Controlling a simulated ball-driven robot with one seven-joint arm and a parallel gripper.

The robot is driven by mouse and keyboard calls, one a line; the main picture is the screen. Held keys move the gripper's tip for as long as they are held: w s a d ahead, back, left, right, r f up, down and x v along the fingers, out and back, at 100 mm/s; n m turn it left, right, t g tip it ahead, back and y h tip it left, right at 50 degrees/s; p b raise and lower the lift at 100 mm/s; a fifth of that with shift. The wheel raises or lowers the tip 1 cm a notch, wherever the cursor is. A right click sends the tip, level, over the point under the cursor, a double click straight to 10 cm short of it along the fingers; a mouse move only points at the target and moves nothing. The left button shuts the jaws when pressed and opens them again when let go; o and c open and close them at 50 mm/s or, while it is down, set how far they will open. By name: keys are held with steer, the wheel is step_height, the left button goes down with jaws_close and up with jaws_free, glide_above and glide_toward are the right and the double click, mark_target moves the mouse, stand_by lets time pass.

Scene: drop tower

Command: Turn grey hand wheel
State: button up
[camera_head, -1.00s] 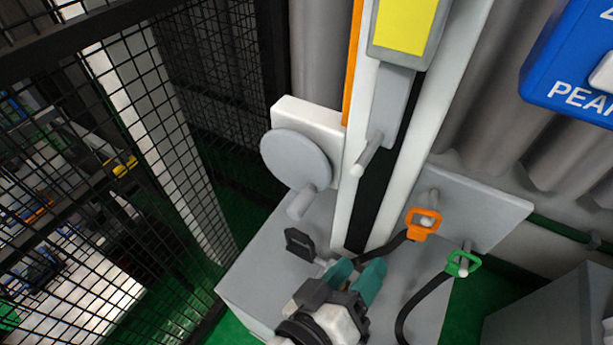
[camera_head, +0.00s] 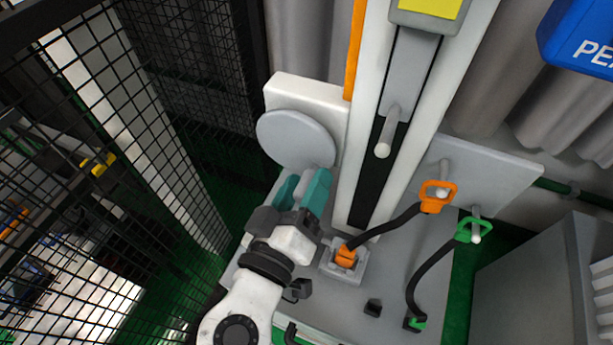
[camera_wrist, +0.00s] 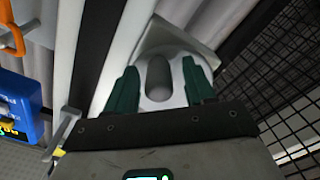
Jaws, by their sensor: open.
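The grey hand wheel (camera_head: 295,139) is a round disc on a white block (camera_head: 322,97), left of the tower's rail. Its peg handle (camera_head: 308,180) sticks out from the lower part of the disc. My gripper (camera_head: 305,183) is open just below the wheel in the head view, with its teal fingers either side of the handle. In the wrist view the handle (camera_wrist: 159,78) stands between my two open fingers (camera_wrist: 158,85), with the wheel's pale disc (camera_wrist: 178,62) behind it. I cannot tell whether either finger touches the handle.
A black mesh fence (camera_head: 190,60) stands close on the left. The rail's grey slider with a peg (camera_head: 390,125) is right of the wheel. An orange loop (camera_head: 437,195) and a green loop (camera_head: 473,230) with black cables hang further right.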

steer(key=shift+w+d, duration=0.2)
steer(key=shift+w, duration=0.35)
